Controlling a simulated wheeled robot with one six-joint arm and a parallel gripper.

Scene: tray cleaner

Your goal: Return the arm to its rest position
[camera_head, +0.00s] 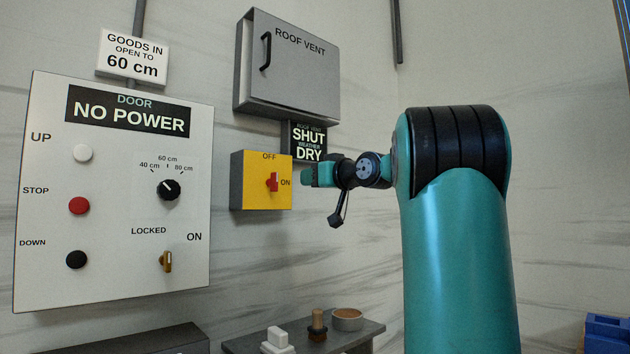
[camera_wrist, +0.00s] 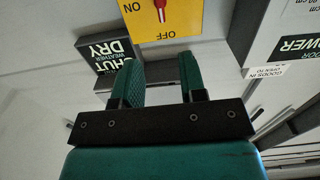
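My arm, teal with black bands, rises at the right of the head view and reaches left at about the height of the yellow switch box. My gripper (camera_head: 308,176) is just right of the yellow switch box (camera_head: 240,196) in the picture; whether it touches it is not clear. In the wrist view my gripper (camera_wrist: 160,70) has its two teal fingers apart with nothing between them. The yellow box (camera_wrist: 185,22) and its red switch handle (camera_wrist: 160,5) show beyond the fingertips. The red handle (camera_head: 272,182) is also visible in the head view.
A door panel (camera_head: 190,250) reading NO POWER is on the wall at left. A grey roof vent box (camera_head: 285,80) hangs above a sign (camera_head: 309,143) reading SHUT, DRY. Below, a grey shelf (camera_head: 365,335) bears small items. Wall space right of my arm is clear.

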